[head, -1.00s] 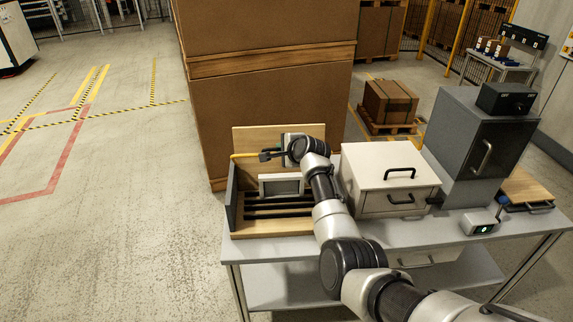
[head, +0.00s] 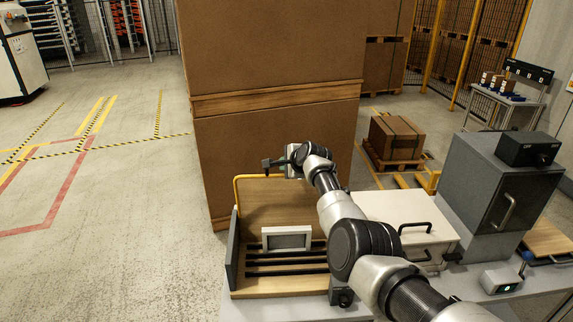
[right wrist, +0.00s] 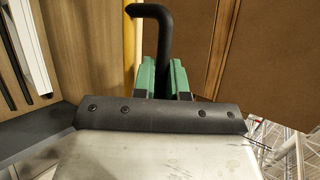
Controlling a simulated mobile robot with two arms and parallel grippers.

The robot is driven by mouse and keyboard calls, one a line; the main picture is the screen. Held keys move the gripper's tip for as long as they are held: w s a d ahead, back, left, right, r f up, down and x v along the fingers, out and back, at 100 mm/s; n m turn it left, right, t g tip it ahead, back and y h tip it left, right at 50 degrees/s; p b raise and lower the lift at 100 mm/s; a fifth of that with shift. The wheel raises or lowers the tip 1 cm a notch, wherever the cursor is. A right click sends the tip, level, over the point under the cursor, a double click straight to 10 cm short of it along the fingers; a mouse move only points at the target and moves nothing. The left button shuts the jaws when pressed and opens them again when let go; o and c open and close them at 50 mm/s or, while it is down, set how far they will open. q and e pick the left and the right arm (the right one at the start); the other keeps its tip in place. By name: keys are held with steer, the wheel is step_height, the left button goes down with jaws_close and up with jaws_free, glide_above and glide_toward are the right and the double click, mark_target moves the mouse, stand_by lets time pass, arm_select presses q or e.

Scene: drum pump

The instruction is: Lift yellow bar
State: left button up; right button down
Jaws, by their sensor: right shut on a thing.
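The yellow bar (head: 237,190) stands at the left rear of the wooden stand. Its upright runs up beside the back panel and bends right at the top. My right gripper (head: 281,163) is at the bar's upper right end, above the stand. In the right wrist view the green-padded jaws (right wrist: 161,78) are shut around a bent black handle (right wrist: 151,45). The handle's top bends left toward the yellow upright (right wrist: 129,45); the joint itself is not clear. My left gripper is not in view.
The wooden stand (head: 270,287) holds a grey framed panel (head: 287,239) and dark slats. A white drawer box (head: 400,212) and grey cabinet (head: 505,190) stand to the right. A tall brown carton stack (head: 280,60) rises close behind. Floor at left is clear.

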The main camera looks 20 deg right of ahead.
steer(key=shift+w, duration=0.1)
steer(key=shift+f, duration=0.1)
steer(key=c, duration=1.2)
jaws_free()
steer(key=shift+v, duration=5.45)
